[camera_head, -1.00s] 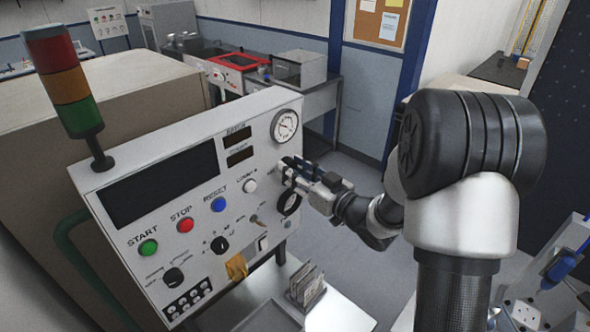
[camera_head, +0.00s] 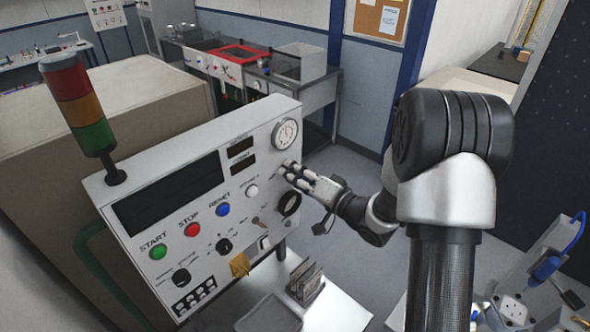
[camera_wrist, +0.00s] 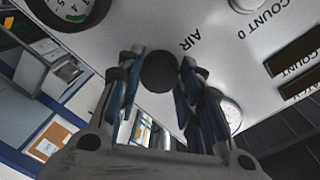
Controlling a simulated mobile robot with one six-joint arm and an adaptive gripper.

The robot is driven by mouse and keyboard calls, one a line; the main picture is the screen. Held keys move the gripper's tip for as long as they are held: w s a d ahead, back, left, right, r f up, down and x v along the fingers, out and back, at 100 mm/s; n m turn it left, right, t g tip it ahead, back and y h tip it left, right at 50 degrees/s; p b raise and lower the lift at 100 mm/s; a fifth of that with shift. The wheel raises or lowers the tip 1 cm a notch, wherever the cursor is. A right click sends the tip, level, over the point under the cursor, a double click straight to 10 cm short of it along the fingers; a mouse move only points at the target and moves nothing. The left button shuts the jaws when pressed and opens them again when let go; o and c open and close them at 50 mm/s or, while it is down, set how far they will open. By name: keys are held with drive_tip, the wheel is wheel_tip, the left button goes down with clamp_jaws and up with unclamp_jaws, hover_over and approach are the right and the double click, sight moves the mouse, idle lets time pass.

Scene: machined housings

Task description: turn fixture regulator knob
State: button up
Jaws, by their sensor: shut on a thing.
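The regulator knob (camera_wrist: 159,72) is a dark round knob on the white panel, beside the printed word AIR in the wrist view. My gripper (camera_wrist: 162,66) has one blue-padded finger on each side of it and is shut on it. The fixture panel (camera_head: 150,168) is white and tilted. A round gauge (camera_head: 286,133) sits just above the gripper; its needle is too small to read. It also shows partly behind a finger in the wrist view (camera_wrist: 233,112).
A black ring-shaped part (camera_head: 289,205) sits close below my gripper, and a white button (camera_head: 252,191) is to its left. Green, red and blue buttons and a signal tower (camera_head: 80,107) are farther left. A small rack (camera_head: 306,281) stands below.

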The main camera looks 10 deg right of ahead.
drive_tip(key=shift+m+p, duration=0.6)
drive_tip(key=shift+m, duration=0.3)
drive_tip(key=o, duration=1.1)
drive_tip(key=v, duration=1.2)
